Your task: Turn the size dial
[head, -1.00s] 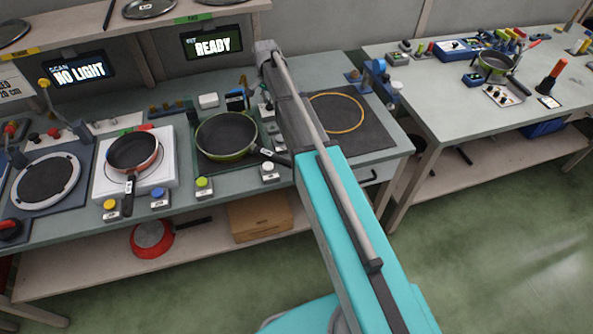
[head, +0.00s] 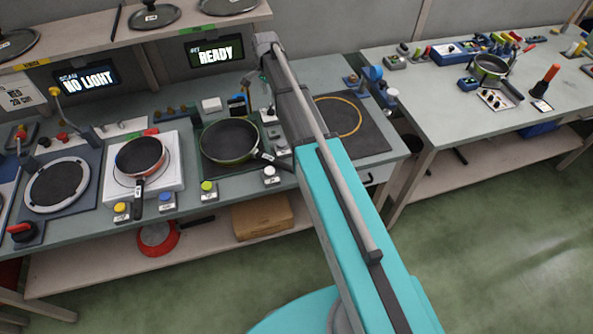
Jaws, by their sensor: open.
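No control in the head view is readable as the size dial. A red-handled knob on a dark base (head: 22,232) sits at the front left of the near bench. A white panel with several dark knobs (head: 495,99) lies on the right table. I cannot tell whether either one is the dial. My arm reaches from the bottom right up over the near bench.
On the near bench (head: 375,165) stand an orange-rimmed pan (head: 140,155) on a white plate and a green-rimmed pan (head: 230,140) on a dark plate. Coloured buttons line the front edge. Screens read NO LIGHT (head: 88,79) and READY (head: 215,52).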

